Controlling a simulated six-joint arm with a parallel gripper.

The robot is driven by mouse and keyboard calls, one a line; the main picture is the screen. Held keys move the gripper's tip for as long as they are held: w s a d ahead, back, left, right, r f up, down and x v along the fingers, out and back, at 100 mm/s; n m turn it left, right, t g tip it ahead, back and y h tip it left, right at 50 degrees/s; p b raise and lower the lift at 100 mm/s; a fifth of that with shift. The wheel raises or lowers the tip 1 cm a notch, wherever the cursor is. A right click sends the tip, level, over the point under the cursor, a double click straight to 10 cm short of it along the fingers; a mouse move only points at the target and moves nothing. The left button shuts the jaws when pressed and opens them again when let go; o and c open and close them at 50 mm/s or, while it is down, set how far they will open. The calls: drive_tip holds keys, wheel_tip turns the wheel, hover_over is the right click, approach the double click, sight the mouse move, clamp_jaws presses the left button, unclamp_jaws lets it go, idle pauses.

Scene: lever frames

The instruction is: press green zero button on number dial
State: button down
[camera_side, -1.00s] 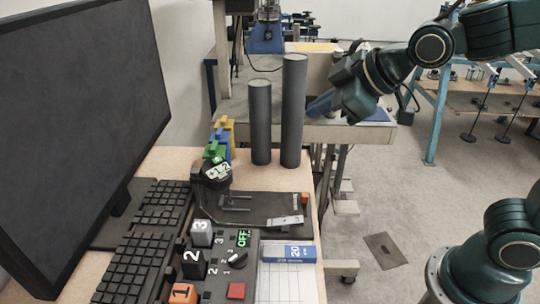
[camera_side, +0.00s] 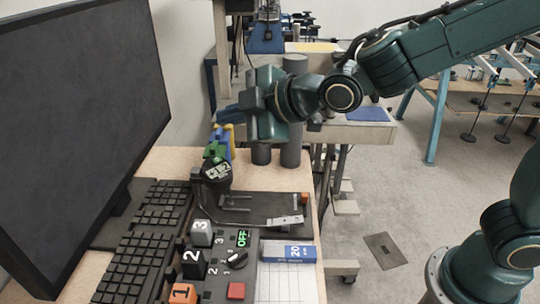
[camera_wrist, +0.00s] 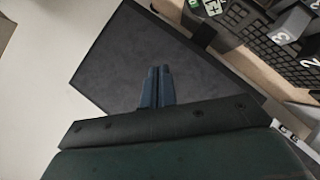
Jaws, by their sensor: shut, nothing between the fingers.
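A black round device with white number markings (camera_side: 216,172), apparently the number dial, stands behind the keyboard in the side view. Its markings are too small to read surely. A green patch (camera_wrist: 194,3) shows at the top edge of the wrist view, beside a black-and-white marked piece (camera_wrist: 212,6); I cannot tell if it is the zero button. My gripper (camera_side: 226,114) is above and behind the dial in the side view, apart from it, with its blue fingers pointing left. In the wrist view its fingers (camera_wrist: 157,72) are together and empty, in front of the monitor.
A large dark monitor (camera_side: 75,120) and keyboard (camera_side: 145,235) are at left. Two grey cylinders (camera_side: 290,150) stand behind, partly hidden by my gripper. Green, blue and yellow blocks (camera_side: 224,140) stand near the dial. A panel with numbered blocks, a knob (camera_side: 237,259) and a red button (camera_side: 236,290) is in front.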

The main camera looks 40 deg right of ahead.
drive_tip(key=shift+f, duration=0.15)
hover_over(226, 168)
drive_tip(key=shift+s+f, duration=0.2)
drive_tip(key=shift+f, duration=3.8)
drive_tip(key=shift+f, duration=0.2)
drive_tip(key=shift+w+f, duration=0.15)
drive_tip(key=shift+f, duration=0.05)
drive_tip(key=shift+w+f, duration=0.1)
drive_tip(key=shift+f, duration=0.25)
drive_tip(key=shift+r, duration=0.2)
idle(0.4)
drive_tip(key=shift+s+r, duration=0.3)
drive_tip(key=shift+r, duration=0.25)
drive_tip(key=shift+s+r, duration=0.3)
drive_tip(key=shift+r, duration=0.5)
drive_tip(key=shift+s+r, duration=0.25)
drive_tip(key=shift+r, duration=0.5)
drive_tip(key=shift+s+r, duration=0.3)
drive_tip(key=shift+r, duration=0.5)
